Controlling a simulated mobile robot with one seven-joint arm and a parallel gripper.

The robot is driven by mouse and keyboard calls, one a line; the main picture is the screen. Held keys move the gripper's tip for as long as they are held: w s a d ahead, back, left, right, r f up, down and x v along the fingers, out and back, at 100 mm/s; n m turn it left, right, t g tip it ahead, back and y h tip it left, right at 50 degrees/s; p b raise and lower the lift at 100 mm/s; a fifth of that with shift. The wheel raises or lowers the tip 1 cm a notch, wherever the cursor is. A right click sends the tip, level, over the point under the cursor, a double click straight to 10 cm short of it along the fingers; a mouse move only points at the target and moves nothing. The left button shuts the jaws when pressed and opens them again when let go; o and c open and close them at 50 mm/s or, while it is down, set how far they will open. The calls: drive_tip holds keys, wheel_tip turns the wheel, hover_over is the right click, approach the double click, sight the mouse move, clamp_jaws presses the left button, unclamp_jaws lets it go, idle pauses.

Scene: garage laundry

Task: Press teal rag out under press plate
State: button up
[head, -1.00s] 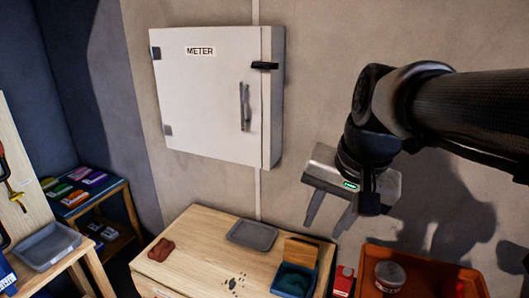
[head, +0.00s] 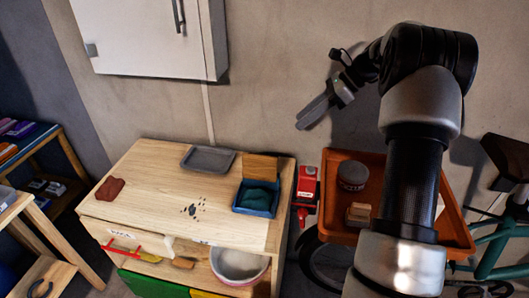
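The teal rag (head: 258,197) lies bunched in a small blue tray (head: 249,212) at the right side of the wooden workbench top. A wooden plate (head: 262,166), which looks like the press plate, stands raised at the back of that tray, not over the rag. My gripper (head: 308,115) is in the air in front of the wall, above and right of the tray, apart from everything. Its fingers point down-left and overlap in this view, so the gap between them cannot be made out. Nothing shows in them.
The bench (head: 150,195) also bears a red-brown cloth (head: 110,189), a grey tray (head: 208,158) and dark crumbs (head: 192,209). Right of it are a red bottle (head: 306,185) and an orange tray (head: 400,170) with a tin (head: 353,174) and a brush (head: 358,214). A meter cabinet (head: 150,35) hangs above.

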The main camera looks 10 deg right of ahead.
wheel_tip(320, 180, down, 2)
drive_tip(key=w+d+m, duration=0.1)
drive_tip(key=b, duration=0.2)
approach(261, 163)
drive_tip(key=shift+y, duration=0.3)
drive_tip(key=w+a+f, duration=0.1)
drive_tip(key=w+f, duration=0.1)
drive_tip(key=w+a+f, duration=0.1)
drive_tip(key=w+f, duration=0.1)
drive_tip(key=w+a+f, duration=0.2)
drive_tip(key=f, duration=0.1)
drive_tip(key=shift+w+a, duration=0.1)
drive_tip(key=shift+w, duration=0.25)
clamp_jaws()
